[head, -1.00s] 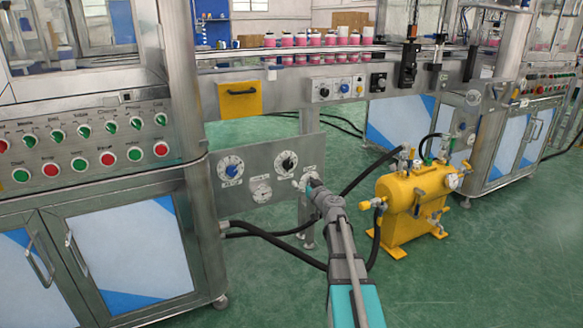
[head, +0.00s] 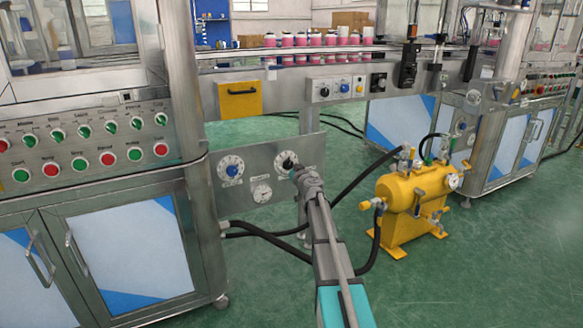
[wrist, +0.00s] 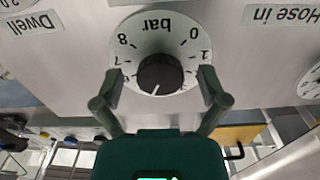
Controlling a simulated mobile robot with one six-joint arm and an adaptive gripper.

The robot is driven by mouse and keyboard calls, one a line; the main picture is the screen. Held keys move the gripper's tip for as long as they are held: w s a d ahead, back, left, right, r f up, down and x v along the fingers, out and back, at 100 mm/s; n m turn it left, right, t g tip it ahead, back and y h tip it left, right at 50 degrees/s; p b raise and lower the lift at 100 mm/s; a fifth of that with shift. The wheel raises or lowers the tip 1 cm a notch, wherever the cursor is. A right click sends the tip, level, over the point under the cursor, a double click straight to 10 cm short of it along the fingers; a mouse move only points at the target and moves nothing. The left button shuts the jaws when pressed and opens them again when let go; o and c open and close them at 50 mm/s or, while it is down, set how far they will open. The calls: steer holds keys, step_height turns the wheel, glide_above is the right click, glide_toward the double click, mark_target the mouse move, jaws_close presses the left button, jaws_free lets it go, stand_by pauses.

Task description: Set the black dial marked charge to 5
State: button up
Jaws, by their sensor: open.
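The black dial (head: 286,163) is on the grey panel, upper right. My gripper (head: 299,172) is close in front of it and partly covers it. The wrist view is upside down and shows the black knob (wrist: 160,74) on a white scale marked "bar". The digits 8, 7, 0 and 1 show; the middle ones are hidden by my gripper. The knob's white line points down and slightly left in that picture. My gripper (wrist: 160,82) is open, its fingers on either side of the knob in the picture; no contact is clear. The word "charge" is not readable.
The wrist view shows "Dwell" (wrist: 30,22) and "Hose in" (wrist: 280,15) labels. Black hoses (head: 270,240) run below the panel to a yellow tank (head: 415,205).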

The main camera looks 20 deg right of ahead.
steer(key=shift+w, duration=0.25)
steer(key=c, duration=1.2)
steer(key=shift+o, duration=0.2)
steer(key=shift+m, duration=0.6)
steer(key=o, duration=1.2)
steer(key=shift+c, duration=0.2)
